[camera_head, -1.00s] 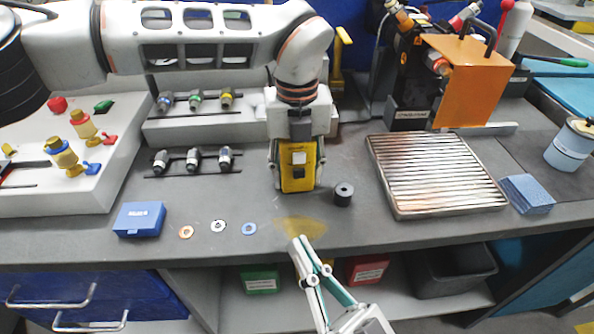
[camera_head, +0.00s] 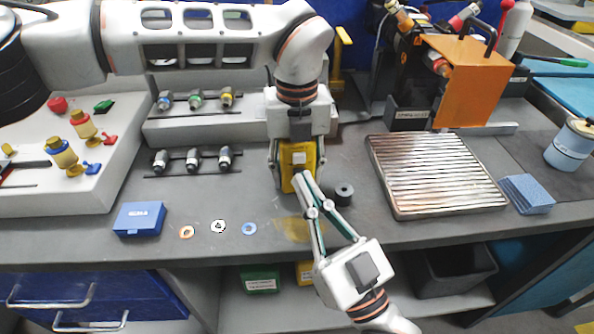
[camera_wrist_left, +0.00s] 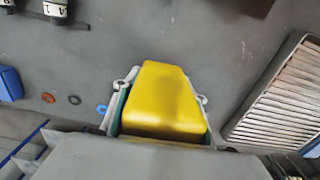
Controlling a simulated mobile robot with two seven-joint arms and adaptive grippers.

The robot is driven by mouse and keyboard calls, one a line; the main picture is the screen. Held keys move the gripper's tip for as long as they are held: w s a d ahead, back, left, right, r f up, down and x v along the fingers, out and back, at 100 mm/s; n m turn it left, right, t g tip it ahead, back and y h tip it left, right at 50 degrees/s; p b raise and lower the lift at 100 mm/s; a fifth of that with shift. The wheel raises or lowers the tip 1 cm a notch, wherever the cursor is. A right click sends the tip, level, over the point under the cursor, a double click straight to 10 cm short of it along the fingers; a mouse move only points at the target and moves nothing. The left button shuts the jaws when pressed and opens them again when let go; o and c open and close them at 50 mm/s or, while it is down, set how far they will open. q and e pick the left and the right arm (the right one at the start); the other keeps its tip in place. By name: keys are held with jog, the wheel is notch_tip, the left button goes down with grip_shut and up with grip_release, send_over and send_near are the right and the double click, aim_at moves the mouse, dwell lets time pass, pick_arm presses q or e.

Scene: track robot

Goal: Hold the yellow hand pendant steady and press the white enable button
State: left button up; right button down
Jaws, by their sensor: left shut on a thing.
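The yellow hand pendant (camera_head: 286,181) is upright at the middle of the bench, between the fingers of my left gripper (camera_head: 297,165), which is shut on it. The left wrist view shows its plain yellow body (camera_wrist_left: 165,95) between the finger pads. The white button (camera_head: 299,158) shows on the pendant's face in the head view. My right gripper (camera_head: 302,176) comes up from below with its fingertips together and empty. The tips are in front of the pendant, just below the button, and hide part of its lower face. I cannot tell whether they touch it.
A black ring (camera_head: 344,194) stands close to the right of the right fingers. A ribbed metal tray (camera_head: 436,211) lies further right. A blue box (camera_head: 139,219) and several washers (camera_head: 218,226) lie to the left. The front bench edge is below the pendant.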

aim_at(299, 158)
jog(key=shift+w, duration=1)
jog(key=shift+w, duration=0.1)
dwell(0.6)
jog(key=shift+w, duration=0.35)
